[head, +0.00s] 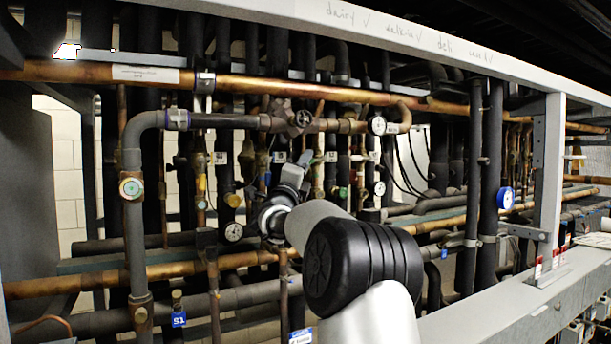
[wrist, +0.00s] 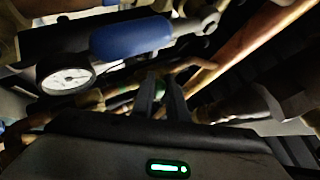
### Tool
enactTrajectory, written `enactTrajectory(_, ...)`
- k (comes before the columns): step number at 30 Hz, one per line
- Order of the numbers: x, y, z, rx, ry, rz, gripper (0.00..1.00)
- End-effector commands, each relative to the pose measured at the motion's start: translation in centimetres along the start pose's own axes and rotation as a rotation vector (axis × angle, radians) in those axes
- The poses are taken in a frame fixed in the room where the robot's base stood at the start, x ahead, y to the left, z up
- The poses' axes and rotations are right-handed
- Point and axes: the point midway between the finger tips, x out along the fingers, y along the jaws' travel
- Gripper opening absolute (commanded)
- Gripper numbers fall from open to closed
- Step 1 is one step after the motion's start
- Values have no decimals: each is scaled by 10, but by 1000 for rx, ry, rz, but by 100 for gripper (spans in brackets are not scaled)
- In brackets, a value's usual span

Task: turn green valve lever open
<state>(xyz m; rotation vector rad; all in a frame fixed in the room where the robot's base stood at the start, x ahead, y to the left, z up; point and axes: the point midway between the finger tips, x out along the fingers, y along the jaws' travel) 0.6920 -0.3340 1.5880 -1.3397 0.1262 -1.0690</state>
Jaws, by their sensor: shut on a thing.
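My gripper (wrist: 161,96) shows in the wrist view as two dark fingers close together. A small green piece, which I take as the green valve lever (wrist: 160,86), shows between and just beyond the fingertips. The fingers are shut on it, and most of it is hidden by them. How far the lever is turned cannot be told. In the head view my arm reaches into the pipes at the middle of the rack, and its wrist hides the fingers and the lever.
In the wrist view a blue handle (wrist: 130,37) and a round gauge (wrist: 68,78) lie close by at upper left, and a copper pipe (wrist: 245,45) at upper right.

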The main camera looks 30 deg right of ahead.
Motion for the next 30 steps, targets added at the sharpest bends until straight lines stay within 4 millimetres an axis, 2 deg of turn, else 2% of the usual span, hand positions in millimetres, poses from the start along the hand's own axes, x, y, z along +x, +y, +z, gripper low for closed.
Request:
enactTrajectory(1, -6, 9, -3, -13, -15, -18, 0)
enactTrajectory(2, -6, 9, -4, -23, -23, -27, 0)
enactTrajectory(20, -3, 6, -2, -79, -74, -78, 0)
enactTrajectory(21, -3, 6, -2, -79, -74, -78, 18)
enactTrajectory(24, -3, 6, -2, -79, -73, -77, 32)
enactTrajectory(30, -3, 6, -3, -79, -73, -77, 32)
